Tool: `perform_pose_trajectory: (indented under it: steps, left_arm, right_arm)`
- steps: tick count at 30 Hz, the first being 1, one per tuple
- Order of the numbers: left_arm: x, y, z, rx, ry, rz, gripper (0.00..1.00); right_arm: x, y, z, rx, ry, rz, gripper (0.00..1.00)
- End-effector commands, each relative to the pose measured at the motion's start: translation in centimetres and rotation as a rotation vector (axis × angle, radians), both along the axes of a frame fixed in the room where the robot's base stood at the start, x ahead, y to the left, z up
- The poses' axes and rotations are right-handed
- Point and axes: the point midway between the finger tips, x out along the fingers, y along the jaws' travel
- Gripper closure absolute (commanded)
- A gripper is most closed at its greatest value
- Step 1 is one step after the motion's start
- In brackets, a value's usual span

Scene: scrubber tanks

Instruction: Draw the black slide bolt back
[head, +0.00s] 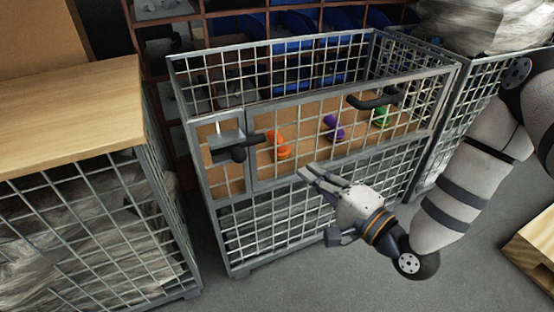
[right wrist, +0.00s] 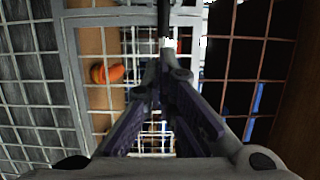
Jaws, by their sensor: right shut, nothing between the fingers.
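The black slide bolt (head: 239,153) sits on a grey bracket (head: 226,139) at the left of the cage front in the head view. Its bar lies across the gap between the left frame and the gate panel. My right gripper (head: 306,172) is in front of the mesh, to the right of and a little below the bolt, apart from it. Its fingers (right wrist: 166,68) are shut and empty. In the right wrist view, a dark upright bar shows beyond the fingertips at the top; I cannot tell if it is the bolt. My left gripper is not in view.
Behind the mesh lie an orange thing (head: 278,145), a purple one (head: 334,127) and a green one (head: 382,116). A wood-topped cage (head: 70,95) stands left. A pallet (head: 538,245) lies right.

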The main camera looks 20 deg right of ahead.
Motion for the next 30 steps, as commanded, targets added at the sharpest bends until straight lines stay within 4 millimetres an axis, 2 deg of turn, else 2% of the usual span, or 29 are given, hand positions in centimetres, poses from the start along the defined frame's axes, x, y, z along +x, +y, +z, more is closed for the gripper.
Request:
perform_pose_trajectory:
  steps: [14, 18, 21, 30]
  left_arm:
    - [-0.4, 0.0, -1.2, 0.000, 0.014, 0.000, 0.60]
    - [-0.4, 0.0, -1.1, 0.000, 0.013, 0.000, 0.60]
    - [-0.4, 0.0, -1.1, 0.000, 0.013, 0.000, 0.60]
    - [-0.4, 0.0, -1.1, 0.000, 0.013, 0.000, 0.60]
  right_arm:
    - [9.4, 2.8, -0.1, -0.001, -0.002, 0.001, 1.00]
    - [9.0, 5.3, -0.1, 0.001, 0.001, 0.003, 1.00]
    - [8.9, 6.1, 0.0, -0.001, 0.001, 0.001, 1.00]
    - [8.9, 6.6, 0.0, -0.001, 0.001, -0.001, 1.00]
